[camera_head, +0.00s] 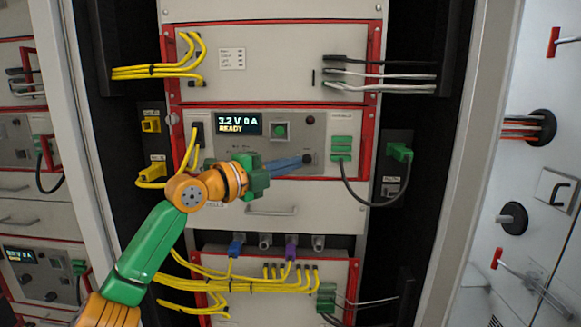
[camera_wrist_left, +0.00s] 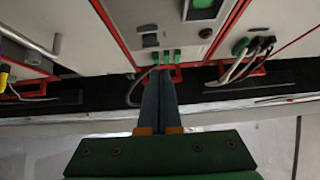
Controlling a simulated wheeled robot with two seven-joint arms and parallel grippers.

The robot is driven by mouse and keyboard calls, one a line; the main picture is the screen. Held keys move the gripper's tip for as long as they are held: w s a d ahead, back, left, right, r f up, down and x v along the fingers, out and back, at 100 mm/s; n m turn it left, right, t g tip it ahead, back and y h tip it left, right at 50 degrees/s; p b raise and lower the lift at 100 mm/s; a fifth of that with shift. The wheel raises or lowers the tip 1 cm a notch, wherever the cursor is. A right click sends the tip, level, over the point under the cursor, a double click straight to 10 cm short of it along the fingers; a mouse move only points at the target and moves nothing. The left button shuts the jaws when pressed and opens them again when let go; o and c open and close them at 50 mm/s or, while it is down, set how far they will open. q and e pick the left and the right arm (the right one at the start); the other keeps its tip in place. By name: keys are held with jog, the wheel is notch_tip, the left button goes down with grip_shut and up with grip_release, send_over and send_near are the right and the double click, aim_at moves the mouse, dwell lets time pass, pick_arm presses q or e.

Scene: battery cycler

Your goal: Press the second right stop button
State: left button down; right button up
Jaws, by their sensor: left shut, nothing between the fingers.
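The cycler panel (camera_head: 228,150) with a lit "3.2 V 0 A READY" display (camera_head: 238,124) is in the middle of the head view. It carries a square green button (camera_head: 280,130) and a small dark red round button (camera_head: 310,120) to the right of it. No label marks either as stop legibly. My left gripper (camera_head: 306,159) comes in from the left, its blue-grey fingers closed together and empty, in front of the panel's lower right part, below both buttons. Whether the tips touch the panel cannot be told. The closed fingers also show in the left wrist view (camera_wrist_left: 166,75).
Green connectors (camera_head: 342,148) with a black cable sit right of the fingertips. Yellow cables (camera_head: 195,145) hang at the panel's left, and more run below. A drawer handle (camera_head: 270,212) is under the panel. Red frame edges (camera_head: 366,145) border the unit.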

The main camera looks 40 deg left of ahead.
pick_arm(q)
jog(key=b+v, duration=0.4)
jog(key=v, duration=0.3)
jog(key=shift+s+a+f+b, duration=0.15)
jog(key=shift+a+f+b, duration=0.1)
jog(key=shift+b, duration=0.1)
pick_arm(e)
notch_tip(320, 180, down, 6)
jog(key=w, duration=0.1)
pick_arm(q)
jog(key=shift+s, duration=0.1)
pick_arm(e)
jog(key=shift+a, duration=0.15)
